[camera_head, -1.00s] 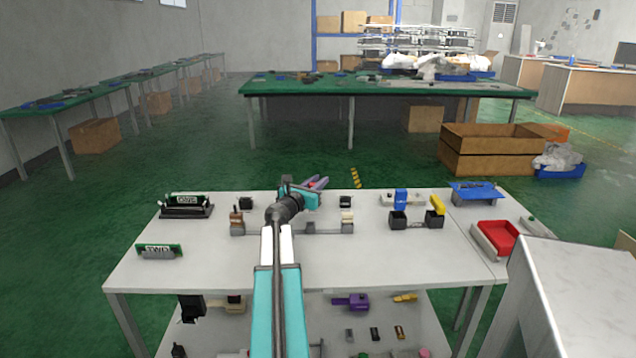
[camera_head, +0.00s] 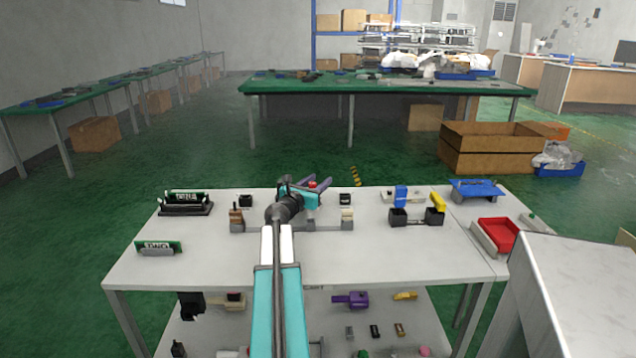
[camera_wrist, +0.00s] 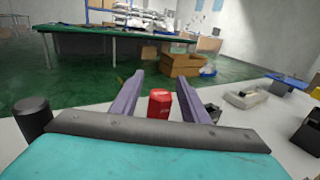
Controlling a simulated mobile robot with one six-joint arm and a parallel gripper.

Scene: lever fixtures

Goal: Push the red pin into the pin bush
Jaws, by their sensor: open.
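The red pin (camera_wrist: 159,103) shows as a red block-like end in the wrist view, between the two purple fingers of my gripper (camera_wrist: 160,76). Gaps show on both sides of it, so the fingers look apart from it. In the head view my gripper (camera_head: 318,181) is open over the back middle of the white table, with the red pin (camera_head: 312,184) showing as a small red spot between the fingers. I cannot make out the pin bush; my gripper and wrist cover much of that fixture.
A grey bar fixture with a brown block (camera_head: 236,217) and a cream block (camera_head: 347,214) lies around my wrist. Small black blocks stand behind it. A blue and yellow lever fixture (camera_head: 402,199) and red tray (camera_head: 497,233) are to the right.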

